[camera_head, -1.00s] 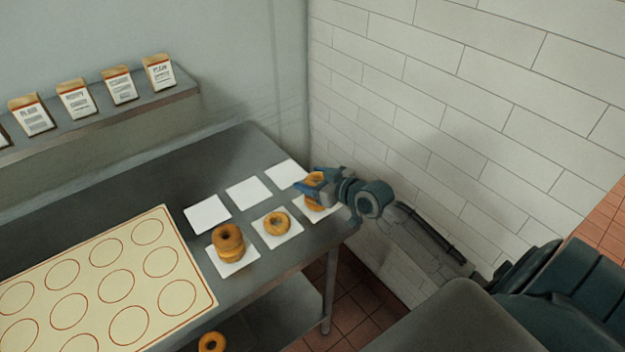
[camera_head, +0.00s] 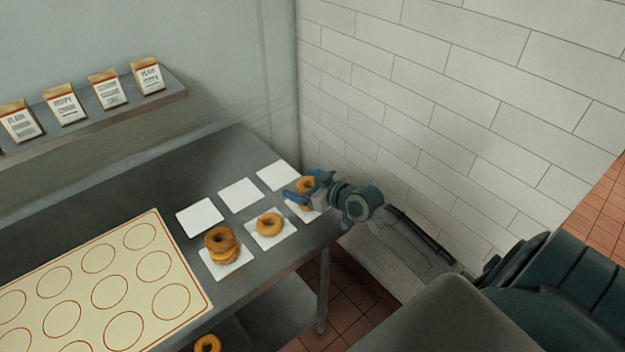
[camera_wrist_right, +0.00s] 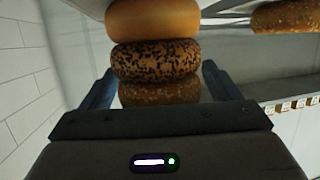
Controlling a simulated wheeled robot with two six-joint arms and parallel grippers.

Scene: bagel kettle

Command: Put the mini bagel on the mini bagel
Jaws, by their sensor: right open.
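A stack of three mini bagels stands on the far right white square. In the right wrist view, which looks upside down, a plain bagel (camera_wrist_right: 153,20) is nearest the table, a dark-seeded bagel (camera_wrist_right: 155,60) is above it, and a brown speckled bagel (camera_wrist_right: 160,93) is on top. In the head view the stack (camera_head: 306,185) is partly hidden by my right gripper (camera_head: 300,190). That gripper is open, its fingers on either side of the stack's upper part; contact cannot be told. Another bagel stack (camera_head: 221,242) and a single-looking bagel (camera_head: 269,223) sit on squares to the left. My left gripper is out of view.
Three bare white squares (camera_head: 240,194) lie along the back. A cream mat with printed circles (camera_head: 110,290) covers the left of the table. A tiled wall (camera_head: 450,100) is close on the right. A shelf (camera_head: 95,122) holds bags. Another bagel (camera_head: 207,343) is low down.

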